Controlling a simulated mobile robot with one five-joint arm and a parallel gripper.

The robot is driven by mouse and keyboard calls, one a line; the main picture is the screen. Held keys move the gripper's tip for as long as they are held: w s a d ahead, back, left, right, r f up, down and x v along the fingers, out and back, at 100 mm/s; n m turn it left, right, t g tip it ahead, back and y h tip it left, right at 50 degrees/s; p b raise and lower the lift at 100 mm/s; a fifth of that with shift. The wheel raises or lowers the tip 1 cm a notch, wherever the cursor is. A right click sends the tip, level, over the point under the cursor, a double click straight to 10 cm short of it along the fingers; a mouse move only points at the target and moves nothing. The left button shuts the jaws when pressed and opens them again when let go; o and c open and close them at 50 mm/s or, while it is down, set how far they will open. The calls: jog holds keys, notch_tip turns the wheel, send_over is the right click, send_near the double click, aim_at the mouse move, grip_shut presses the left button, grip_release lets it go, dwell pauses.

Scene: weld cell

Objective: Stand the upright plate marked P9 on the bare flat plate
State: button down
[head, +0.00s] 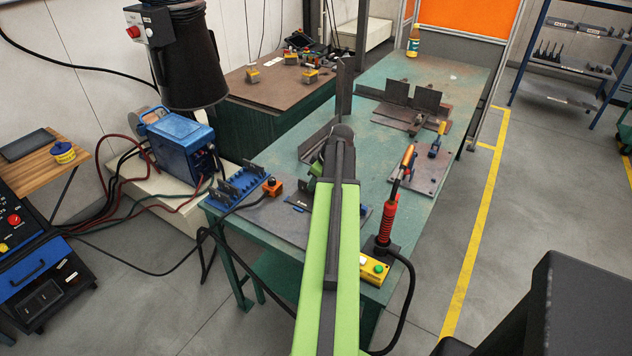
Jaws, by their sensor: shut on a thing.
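My gripper (343,132) is at the far end of my green arm, over the green table, seen from behind. It is shut on a dark upright plate (345,88), which stands up just beyond the jaws. No P9 mark is legible, and its lower edge is hidden by my gripper. A dark steel piece (316,143) lies just left of my gripper, partly covered by it. I cannot tell whether it is the bare flat plate. Farther right, two upright plates (427,98) stand on a rusty flat plate (382,122).
A plate (432,180) with clamps is to the right on the green table (445,75). A red torch (387,215) stands near a yellow button box (374,269). A blue rack (238,187) is at the front left. A bottle (413,42) stands at the back.

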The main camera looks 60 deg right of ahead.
jog(key=c, duration=1.5)
grip_release()
notch_tip(320, 180, up, 8)
jog(key=p, duration=0.8)
